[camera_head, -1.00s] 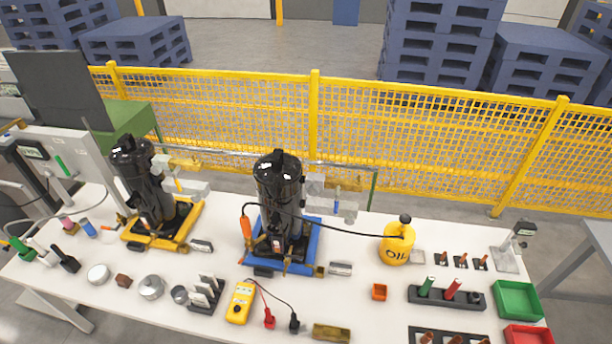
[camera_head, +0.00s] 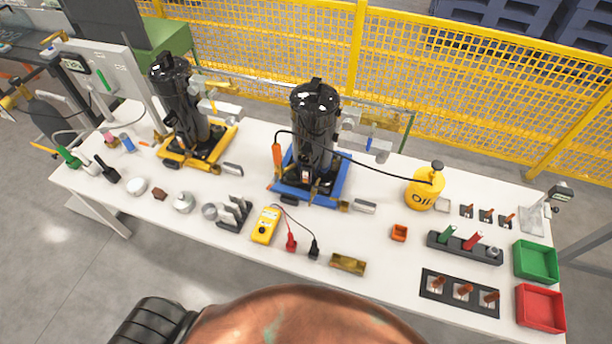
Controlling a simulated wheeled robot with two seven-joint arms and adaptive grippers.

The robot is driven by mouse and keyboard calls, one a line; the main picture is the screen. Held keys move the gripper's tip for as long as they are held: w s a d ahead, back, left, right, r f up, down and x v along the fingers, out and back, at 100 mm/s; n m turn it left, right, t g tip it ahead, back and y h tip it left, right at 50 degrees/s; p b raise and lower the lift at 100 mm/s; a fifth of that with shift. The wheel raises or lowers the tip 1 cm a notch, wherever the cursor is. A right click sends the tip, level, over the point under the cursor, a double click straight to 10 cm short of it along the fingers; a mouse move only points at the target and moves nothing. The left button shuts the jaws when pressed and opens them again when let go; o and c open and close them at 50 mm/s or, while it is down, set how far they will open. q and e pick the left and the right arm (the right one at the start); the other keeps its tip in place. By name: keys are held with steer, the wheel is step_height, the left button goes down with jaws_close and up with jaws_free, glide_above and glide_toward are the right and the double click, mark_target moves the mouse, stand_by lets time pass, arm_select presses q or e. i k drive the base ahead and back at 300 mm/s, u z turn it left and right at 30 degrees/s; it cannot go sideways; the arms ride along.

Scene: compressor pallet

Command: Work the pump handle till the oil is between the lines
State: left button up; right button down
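A yellow oil can (camera_head: 421,192) marked "OIL" stands upright at the right of the white table. A black hose (camera_head: 373,166) runs from the can to the black compressor (camera_head: 314,122) on a blue base (camera_head: 292,192). A small pale patch shows low on the compressor's front, but any oil level or lines are too small to read. A second black compressor (camera_head: 178,98) stands on a yellow base (camera_head: 172,162) farther left. Neither of my grippers is in view.
The white table (camera_head: 385,285) also holds a yellow meter (camera_head: 265,224) with leads, a black rack (camera_head: 464,247), a green bin (camera_head: 537,261) and a red bin (camera_head: 541,307). A yellow mesh fence (camera_head: 440,80) stands behind. A close brown shape blocks the bottom middle.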

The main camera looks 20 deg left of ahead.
mark_target(437, 166)
steer(key=k, duration=0.5)
steer(key=u, duration=1.55)
steer(key=i, duration=1)
steer(key=z, duration=1.75)
